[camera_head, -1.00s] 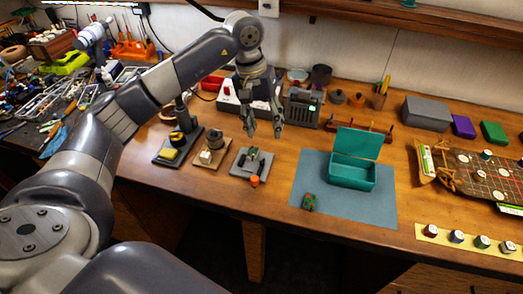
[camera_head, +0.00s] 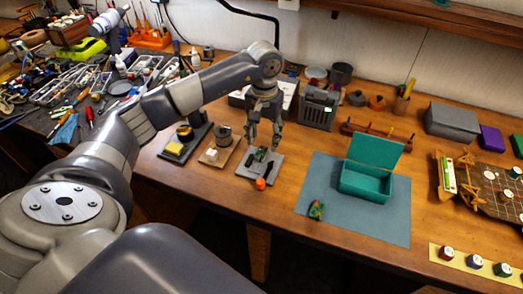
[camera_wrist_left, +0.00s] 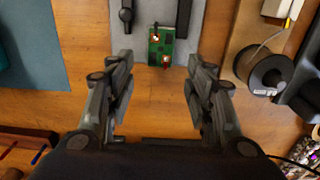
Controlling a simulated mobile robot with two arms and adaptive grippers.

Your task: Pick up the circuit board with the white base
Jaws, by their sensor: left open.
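A small green circuit board (camera_wrist_left: 161,47) with red and pale parts shows between my left fingers in the left wrist view, by the edge of a grey plate (camera_wrist_left: 140,12). No white base is clear to me. In the head view a green piece (camera_head: 261,154) sits on the grey stand (camera_head: 246,171), just below my left gripper (camera_head: 263,147). The left gripper (camera_wrist_left: 160,62) is open and empty, with its fingers on either side of the board's near edge. A second small green and red piece (camera_head: 317,210) lies on the blue mat (camera_head: 340,226). My right gripper is not seen.
An orange cylinder (camera_head: 261,184) stands at the grey stand's front edge. A brown stand (camera_head: 212,158) and a dark stand with a yellow block (camera_head: 175,149) are to the left. An open teal box (camera_head: 362,186) is on the mat. A dark spool (camera_wrist_left: 268,75) shows at right in the wrist view.

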